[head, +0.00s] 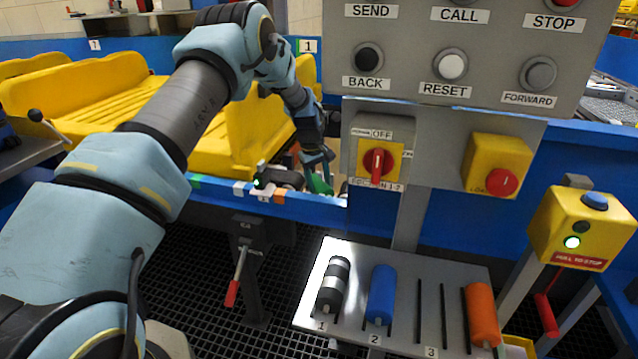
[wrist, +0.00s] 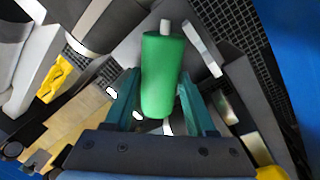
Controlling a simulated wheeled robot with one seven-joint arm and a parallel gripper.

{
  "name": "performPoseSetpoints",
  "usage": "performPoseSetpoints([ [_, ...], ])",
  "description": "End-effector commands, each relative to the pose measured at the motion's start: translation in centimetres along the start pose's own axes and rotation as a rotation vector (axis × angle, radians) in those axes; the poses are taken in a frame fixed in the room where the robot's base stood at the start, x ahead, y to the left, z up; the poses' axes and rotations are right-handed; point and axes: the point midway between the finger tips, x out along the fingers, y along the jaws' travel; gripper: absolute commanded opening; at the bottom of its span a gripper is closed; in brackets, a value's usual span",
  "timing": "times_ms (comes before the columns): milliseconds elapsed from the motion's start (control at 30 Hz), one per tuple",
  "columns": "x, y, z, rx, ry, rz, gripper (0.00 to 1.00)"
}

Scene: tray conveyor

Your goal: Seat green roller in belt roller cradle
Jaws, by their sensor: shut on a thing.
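The green roller (wrist: 162,75) is between the two teal fingers of my gripper (wrist: 156,88) in the wrist view, with a pale axle stub showing at its far end. In the head view only a small part of the green roller (head: 321,184) shows below my gripper (head: 318,164), at the conveyor's blue edge. My gripper is shut on the roller. Grey metal side pieces, one a light bracket (wrist: 202,49), lie around the roller in the wrist view. I cannot tell whether the axle ends touch the cradle; the cradle is mostly hidden in the head view.
A rack (head: 405,266) at front holds a black-and-silver roller (head: 334,284), a blue roller (head: 381,293) and an orange roller (head: 482,312); slot 3 is empty. The control panel (head: 450,55) stands close right of my gripper. Yellow trays (head: 110,95) are left, behind my arm.

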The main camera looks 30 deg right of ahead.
Motion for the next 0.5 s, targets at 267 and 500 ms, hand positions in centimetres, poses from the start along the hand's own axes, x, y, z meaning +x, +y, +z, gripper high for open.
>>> performPoseSetpoints([
  [267, 0.84, -0.08, -0.01, 0.000, 0.001, 0.001, 0.00],
  [500, 1.12, -0.16, 0.02, 0.000, 0.000, 0.000, 0.58],
])
